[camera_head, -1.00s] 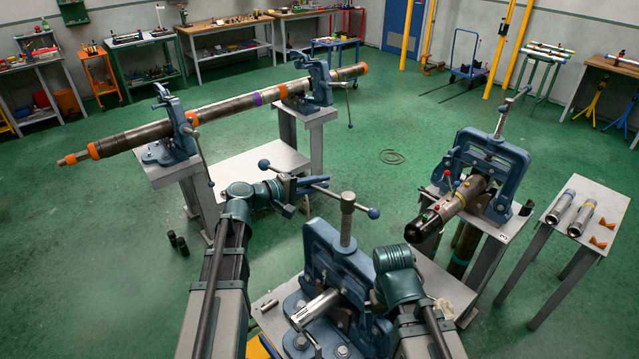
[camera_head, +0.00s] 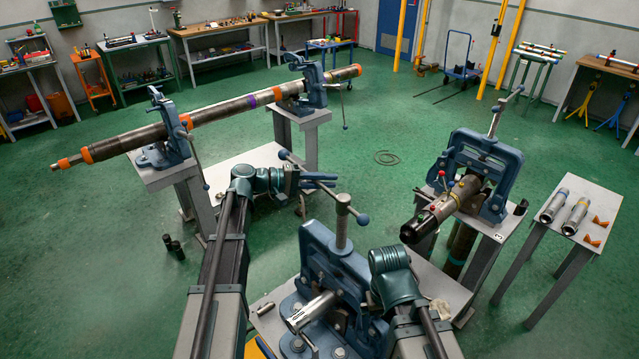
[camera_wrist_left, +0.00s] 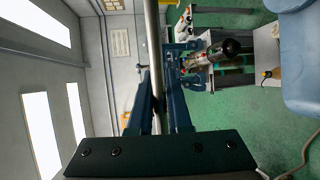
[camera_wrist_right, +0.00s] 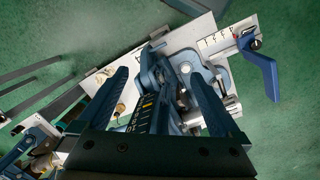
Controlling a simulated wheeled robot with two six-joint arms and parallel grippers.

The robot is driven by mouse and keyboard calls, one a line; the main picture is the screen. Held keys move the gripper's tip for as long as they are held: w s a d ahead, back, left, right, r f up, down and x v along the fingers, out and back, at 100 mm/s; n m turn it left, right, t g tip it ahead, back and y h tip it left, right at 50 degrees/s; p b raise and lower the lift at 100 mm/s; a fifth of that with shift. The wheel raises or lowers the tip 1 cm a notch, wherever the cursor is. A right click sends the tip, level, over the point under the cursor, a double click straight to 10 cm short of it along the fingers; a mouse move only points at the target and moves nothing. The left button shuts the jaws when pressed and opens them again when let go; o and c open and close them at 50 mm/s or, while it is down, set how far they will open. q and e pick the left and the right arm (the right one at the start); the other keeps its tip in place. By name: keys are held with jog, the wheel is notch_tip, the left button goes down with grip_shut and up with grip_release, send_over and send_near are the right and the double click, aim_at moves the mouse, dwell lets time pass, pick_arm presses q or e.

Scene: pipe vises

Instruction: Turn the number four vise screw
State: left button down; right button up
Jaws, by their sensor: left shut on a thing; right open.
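The front vise (camera_head: 325,262) is a blue yoke frame with an upright steel screw (camera_head: 343,228) and a crossbar handle with ball ends (camera_head: 362,220). No number is readable on it. A shiny pipe (camera_head: 312,308) lies in its jaws. My left gripper (camera_head: 318,181) is shut on the handle's far-left part; in the left wrist view the bar (camera_wrist_left: 152,50) runs between its fingers (camera_wrist_left: 158,78). My right gripper is open in the right wrist view (camera_wrist_right: 157,70), with blue vise parts between and beyond its fingers. In the head view its fingers are hidden beside the vise.
Another blue vise (camera_head: 485,165) holds a dark-ended pipe (camera_head: 440,210) on a stand marked 3. Vises at the back left carry a long pipe (camera_head: 235,107). A small table (camera_head: 590,195) with two pipe pieces stands right.

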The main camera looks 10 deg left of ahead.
pick_arm(q)
jog(key=shift+w+d+m+g+h, duration=0.3)
jog(key=shift+d+m+g, duration=0.2)
jog(key=shift+g, duration=0.2)
jog(key=shift+w+d+m+g+h, duration=0.3)
jog(key=shift+m+g, duration=0.2)
jog(key=shift+g, duration=0.2)
jog(key=shift+s+d, duration=0.1)
jog(key=c, duration=0.8)
grip_release()
jog(key=shift+c, duration=0.2)
jog(key=p+v, duration=0.2)
jog(key=v, duration=1.1)
jog(key=shift+a+r, duration=0.25)
jog(key=shift+a, duration=0.1)
jog(key=shift+s, duration=0.15)
